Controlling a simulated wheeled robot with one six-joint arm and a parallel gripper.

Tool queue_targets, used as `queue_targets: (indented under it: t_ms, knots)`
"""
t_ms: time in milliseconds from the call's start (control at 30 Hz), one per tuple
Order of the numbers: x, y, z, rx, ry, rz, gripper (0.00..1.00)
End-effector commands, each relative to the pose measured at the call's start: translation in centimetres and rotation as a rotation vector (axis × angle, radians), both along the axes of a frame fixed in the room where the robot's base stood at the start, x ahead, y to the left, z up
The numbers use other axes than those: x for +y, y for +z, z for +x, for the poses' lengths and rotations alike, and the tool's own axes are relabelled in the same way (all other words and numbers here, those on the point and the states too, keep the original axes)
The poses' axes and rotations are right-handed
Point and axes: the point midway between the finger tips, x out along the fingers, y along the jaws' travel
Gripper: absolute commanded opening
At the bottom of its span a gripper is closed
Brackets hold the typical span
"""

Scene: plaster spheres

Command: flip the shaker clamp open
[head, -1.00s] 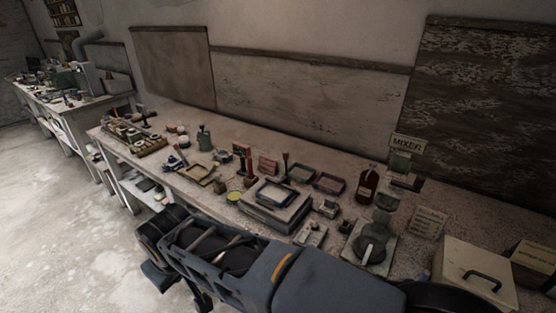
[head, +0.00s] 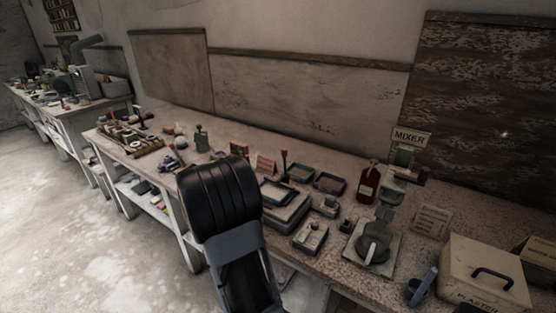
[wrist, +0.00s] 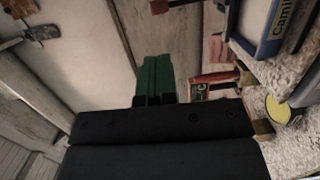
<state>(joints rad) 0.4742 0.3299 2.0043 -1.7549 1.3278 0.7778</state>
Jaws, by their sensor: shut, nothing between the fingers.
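A grey block with a shallow tray on top, which looks like the shaker (head: 287,212), stands near the bench's front edge in the head view. I cannot make out its clamp in either view. In the wrist view a blue-rimmed tray (wrist: 270,45) with a label starting "Camil" shows at the upper right; I cannot tell if it is the same tray. My gripper (wrist: 156,65) shows green fingers, shut and empty, touching nothing visible. In the head view my black and grey arm stands in front of the bench and hides its middle part; the fingers are not visible there.
A yellow disc (wrist: 278,108) and a red-handled tool (wrist: 214,77) lie near the gripper in the wrist view. A brown bottle (head: 367,184), a mixer (head: 385,205) and a plaster box (head: 485,272) stand on the right of the bench. Open floor lies at left.

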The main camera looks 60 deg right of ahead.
Motion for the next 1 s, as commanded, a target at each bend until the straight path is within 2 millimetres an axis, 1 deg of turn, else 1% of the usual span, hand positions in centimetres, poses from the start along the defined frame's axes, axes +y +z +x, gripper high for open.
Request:
queue_targets:
  t_ms: [100,400,533,667,1000]
  knots:
    - [-0.4,-0.1,0.2,0.003,0.006,-0.018,0.00]
    - [-0.4,0.0,0.2,0.004,0.007,-0.018,0.00]
    - [-1.0,0.1,0.1,0.004,0.007,-0.018,0.00]
    - [-2.7,0.1,-0.3,0.005,0.004,-0.016,0.00]
    - [-9.1,0.0,-1.4,0.006,0.003,-0.015,0.00]
